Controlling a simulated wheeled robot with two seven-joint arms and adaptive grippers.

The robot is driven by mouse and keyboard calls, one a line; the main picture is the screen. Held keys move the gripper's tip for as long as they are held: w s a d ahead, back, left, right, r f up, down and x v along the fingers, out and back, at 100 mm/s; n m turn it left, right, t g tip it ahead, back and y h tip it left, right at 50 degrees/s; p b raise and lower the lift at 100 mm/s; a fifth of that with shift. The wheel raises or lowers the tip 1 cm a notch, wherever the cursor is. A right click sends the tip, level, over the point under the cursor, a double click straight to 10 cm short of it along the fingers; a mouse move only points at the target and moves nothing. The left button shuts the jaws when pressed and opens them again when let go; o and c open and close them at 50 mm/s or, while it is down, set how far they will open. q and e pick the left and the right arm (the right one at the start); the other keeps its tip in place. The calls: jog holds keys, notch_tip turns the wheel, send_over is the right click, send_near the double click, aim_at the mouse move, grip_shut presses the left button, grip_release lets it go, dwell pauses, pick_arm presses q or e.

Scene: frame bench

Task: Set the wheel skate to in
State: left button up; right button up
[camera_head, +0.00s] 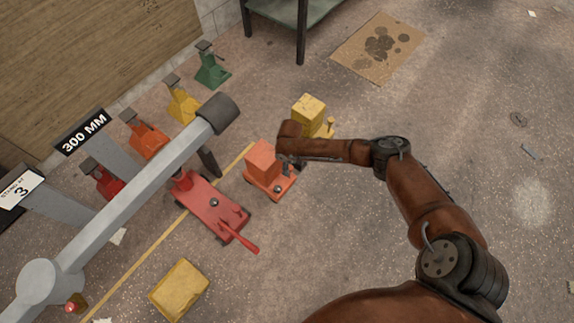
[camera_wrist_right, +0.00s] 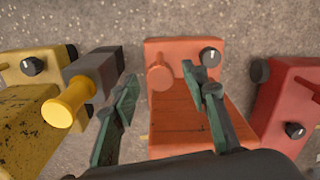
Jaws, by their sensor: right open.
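Three low units stand in a row on the floor: a red one (camera_head: 212,207) with a long red handle, an orange one (camera_head: 263,163), and a yellow one (camera_head: 310,108). I cannot tell for certain which is the wheel skate. My right gripper (camera_head: 287,160) is over the orange unit. In the wrist view, its open dark green fingers (camera_wrist_right: 160,77) are apart, with the round orange peg (camera_wrist_right: 158,76) of the orange unit (camera_wrist_right: 180,125) showing between the tips. A black dial (camera_wrist_right: 209,56) with a white mark is beside the peg. Contact cannot be told. My left gripper is out of view.
The yellow unit (camera_wrist_right: 25,125), with a yellow knob (camera_wrist_right: 68,103), is close on the left in the wrist view; the red unit (camera_wrist_right: 285,100) is on the right. A grey beam (camera_head: 140,185) crosses the left. Several coloured stands line the wall. The floor at the right is mostly clear.

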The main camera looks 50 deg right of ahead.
jog(key=shift+f, duration=0.2)
jog(key=shift+c, duration=0.2)
grip_shut()
dwell(0.4)
